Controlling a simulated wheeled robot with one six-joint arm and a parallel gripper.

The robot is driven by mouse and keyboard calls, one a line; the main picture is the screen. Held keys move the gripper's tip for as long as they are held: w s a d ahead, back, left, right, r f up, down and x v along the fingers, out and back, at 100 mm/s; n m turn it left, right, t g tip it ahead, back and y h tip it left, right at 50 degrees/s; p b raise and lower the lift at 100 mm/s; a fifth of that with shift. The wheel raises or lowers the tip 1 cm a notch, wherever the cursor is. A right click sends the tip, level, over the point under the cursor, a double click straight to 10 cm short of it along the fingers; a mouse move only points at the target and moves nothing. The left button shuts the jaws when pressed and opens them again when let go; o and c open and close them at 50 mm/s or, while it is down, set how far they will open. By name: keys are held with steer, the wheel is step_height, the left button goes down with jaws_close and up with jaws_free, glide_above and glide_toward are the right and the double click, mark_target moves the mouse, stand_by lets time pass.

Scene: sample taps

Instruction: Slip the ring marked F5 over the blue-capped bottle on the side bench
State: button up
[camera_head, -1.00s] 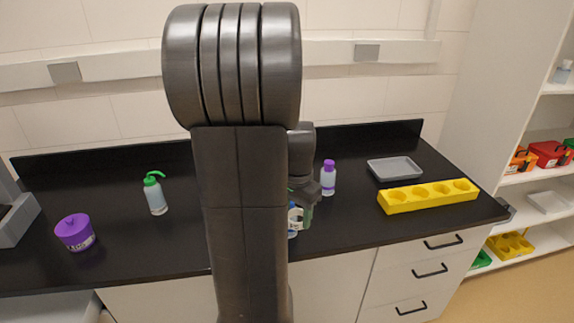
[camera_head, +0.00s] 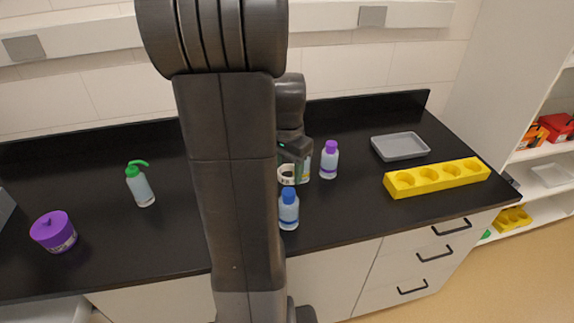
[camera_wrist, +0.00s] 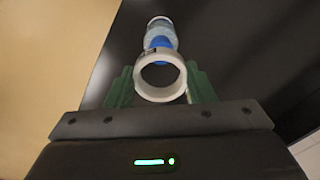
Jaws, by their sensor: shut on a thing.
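My gripper (camera_head: 297,166) is shut on a white ring (camera_wrist: 140,78), between its two green fingers in the wrist view. The ring also shows in the head view (camera_head: 286,181). I cannot read its marking. The blue-capped bottle (camera_head: 288,212) stands upright on the black bench (camera_head: 350,215), nearer the front edge than the ring. In the wrist view the bottle (camera_wrist: 160,31) shows beyond the ring, its blue cap just above the ring's upper rim. The ring appears apart from the bottle and not around it.
A purple-capped bottle (camera_head: 329,160) stands close to the right of my gripper. A grey tray (camera_head: 400,147) and a yellow block with holes (camera_head: 437,178) lie farther right. A green-capped wash bottle (camera_head: 140,186) and a purple tub (camera_head: 54,232) stand left.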

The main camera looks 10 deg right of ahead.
mark_target(288, 192)
steer(key=shift+w+f+b, duration=0.1)
steer(key=shift+f+b, duration=2.25)
steer(key=shift+f, duration=0.95)
steer(key=o, duration=1)
steer(key=shift+r, duration=0.15)
steer(key=shift+r+p, duration=2.55)
steer(key=shift+r, duration=0.35)
steer(key=shift+r, duration=2.5)
